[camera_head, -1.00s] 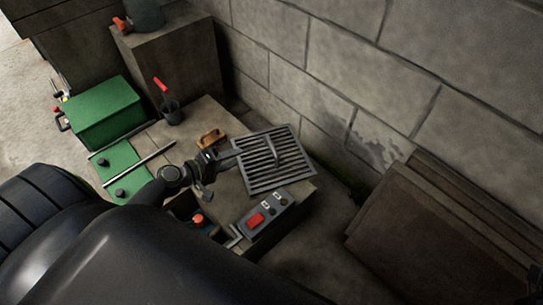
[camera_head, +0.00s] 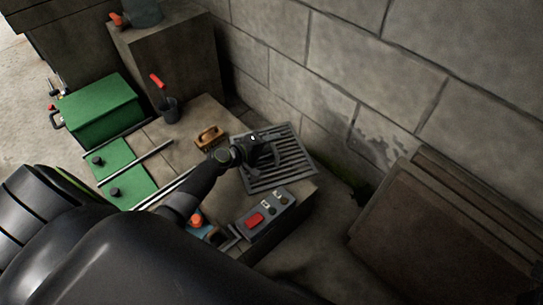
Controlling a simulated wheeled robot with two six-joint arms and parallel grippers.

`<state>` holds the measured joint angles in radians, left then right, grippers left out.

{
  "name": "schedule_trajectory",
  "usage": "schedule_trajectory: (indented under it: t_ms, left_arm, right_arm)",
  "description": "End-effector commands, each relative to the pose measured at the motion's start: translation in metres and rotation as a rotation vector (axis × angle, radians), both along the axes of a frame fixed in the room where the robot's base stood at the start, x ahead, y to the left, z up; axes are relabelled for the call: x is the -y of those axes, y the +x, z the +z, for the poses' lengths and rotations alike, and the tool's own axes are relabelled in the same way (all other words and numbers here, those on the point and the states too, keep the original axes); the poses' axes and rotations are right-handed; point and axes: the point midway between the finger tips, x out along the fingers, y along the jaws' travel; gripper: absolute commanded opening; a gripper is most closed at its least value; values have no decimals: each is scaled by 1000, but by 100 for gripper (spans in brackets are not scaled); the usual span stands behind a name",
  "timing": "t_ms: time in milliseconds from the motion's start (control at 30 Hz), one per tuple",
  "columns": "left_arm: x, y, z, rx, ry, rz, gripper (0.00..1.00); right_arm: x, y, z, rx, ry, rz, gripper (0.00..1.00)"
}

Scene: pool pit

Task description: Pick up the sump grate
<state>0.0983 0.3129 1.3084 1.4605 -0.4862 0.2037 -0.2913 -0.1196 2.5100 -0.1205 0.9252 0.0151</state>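The sump grate (camera_head: 290,172) is a grey slotted metal square lying flat on the block top beside the wall. Its raised handle, near the middle, is largely hidden by my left gripper. My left gripper (camera_head: 271,153) is over the left and middle part of the grate, at the handle. Its dark fingers blend with the handle, so I cannot tell whether they are open or shut on it. My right gripper is not clearly in view.
A wooden brush (camera_head: 210,137) lies behind-left. Brown boards (camera_head: 430,235) lean at right.

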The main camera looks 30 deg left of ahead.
Motion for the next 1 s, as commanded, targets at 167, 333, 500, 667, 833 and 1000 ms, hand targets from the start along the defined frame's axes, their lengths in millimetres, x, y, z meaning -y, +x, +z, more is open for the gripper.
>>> schedule_trajectory:
  t_ms: [167,333,500,667,833,1000]
  left_arm:
    - [2,5,-2,-1,0,0,39]
    - [2,5,-2,-1,0,0,34]
    - [2,5,-2,-1,0,0,12]
    - [2,5,-2,-1,1,0,0]
    - [2,5,-2,-1,1,0,0]
    - [2,4,-2,0,2,-1,0]
  right_arm:
    - [0,0,1,18,10,-2,0]
    - [0,0,2,18,10,-2,0]
    - [0,1,1,15,11,-2,0]
    - [0,1,1,12,9,-2,0]
    - [0,0,0,9,6,-1,0]
    - [0,0,0,8,4,-1,0]
